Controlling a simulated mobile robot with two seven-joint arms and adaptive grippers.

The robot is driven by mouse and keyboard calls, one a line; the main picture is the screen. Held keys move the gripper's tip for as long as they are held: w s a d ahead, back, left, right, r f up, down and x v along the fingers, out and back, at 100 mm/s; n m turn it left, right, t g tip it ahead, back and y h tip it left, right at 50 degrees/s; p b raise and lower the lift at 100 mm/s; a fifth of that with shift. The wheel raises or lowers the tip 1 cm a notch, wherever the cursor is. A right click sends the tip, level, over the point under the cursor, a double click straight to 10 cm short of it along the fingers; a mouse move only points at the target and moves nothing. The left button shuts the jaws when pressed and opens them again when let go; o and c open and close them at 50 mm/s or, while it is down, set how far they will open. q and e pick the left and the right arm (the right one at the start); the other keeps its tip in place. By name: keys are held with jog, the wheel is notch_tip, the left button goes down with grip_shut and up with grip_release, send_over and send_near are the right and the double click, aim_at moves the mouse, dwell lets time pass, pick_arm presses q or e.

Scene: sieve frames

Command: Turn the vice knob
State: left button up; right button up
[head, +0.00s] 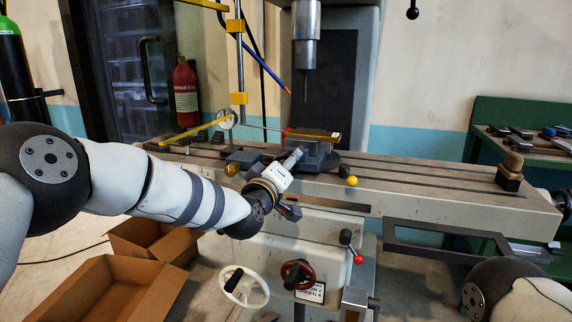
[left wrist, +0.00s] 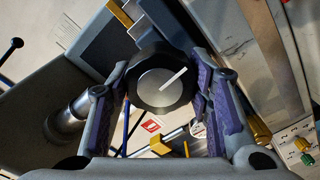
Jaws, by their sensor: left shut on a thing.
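The vice (head: 318,150) sits on the long machine table (head: 420,180), with a flat yellowish plate (head: 315,135) on top. My left arm reaches in from the left, and my left gripper (head: 293,158) is at the near side of the vice. In the left wrist view the vice knob (left wrist: 160,86) is a round black knob with a grey face and a white line slanting to the upper right. The purple-padded fingers stand on both sides of the knob, shut on it. In the head view the gripper hides the knob. My right gripper is out of view.
A spindle (head: 305,50) hangs above the vice. A yellow ball (head: 352,181) stands at the table's front. Below are a red handwheel (head: 298,274), a white handwheel (head: 246,288) and a red-tipped lever (head: 358,259). Open cardboard boxes (head: 115,290) lie at lower left.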

pick_arm(q)
jog(key=shift+m, duration=0.8)
jog(key=o, duration=1.2)
jog(key=shift+c, duration=0.2)
jog(key=v, duration=1.2)
